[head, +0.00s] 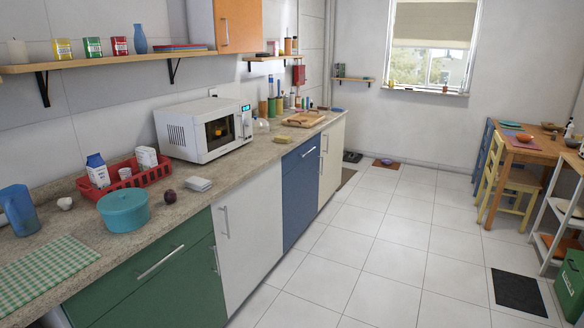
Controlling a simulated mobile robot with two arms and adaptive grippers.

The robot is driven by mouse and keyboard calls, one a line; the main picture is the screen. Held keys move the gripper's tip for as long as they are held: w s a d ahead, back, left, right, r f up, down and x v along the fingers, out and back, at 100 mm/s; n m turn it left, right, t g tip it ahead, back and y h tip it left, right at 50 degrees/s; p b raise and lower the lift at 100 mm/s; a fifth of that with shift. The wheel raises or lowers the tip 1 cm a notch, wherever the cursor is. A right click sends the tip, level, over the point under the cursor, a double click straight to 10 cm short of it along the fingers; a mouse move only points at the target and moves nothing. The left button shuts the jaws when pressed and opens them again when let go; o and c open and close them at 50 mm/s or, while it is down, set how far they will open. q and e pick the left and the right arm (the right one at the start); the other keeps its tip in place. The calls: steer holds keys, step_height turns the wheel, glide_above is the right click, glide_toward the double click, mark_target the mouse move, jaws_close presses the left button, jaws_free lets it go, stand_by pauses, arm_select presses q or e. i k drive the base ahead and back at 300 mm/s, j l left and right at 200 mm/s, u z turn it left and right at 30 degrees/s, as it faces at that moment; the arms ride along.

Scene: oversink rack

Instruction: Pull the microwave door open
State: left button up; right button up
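A white microwave (204,129) stands on the stone counter, against the tiled wall. Its front faces right and toward me. The door (218,131) has a dark window with something yellow-orange visible behind it, and it looks shut. A control panel with a small lit display (245,108) is at the right end of the front. Neither of my grippers shows in the head view.
The tiled floor (345,254) before the cabinets is clear.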

mark_target(218, 133)
steer(key=i+u, duration=0.1)
steer(key=i, duration=0.6)
steer(key=i+l, duration=0.1)
steer(key=i, duration=0.6)
steer(key=i+u, duration=0.15)
steer(key=i, duration=0.5)
steer(key=l, duration=0.05)
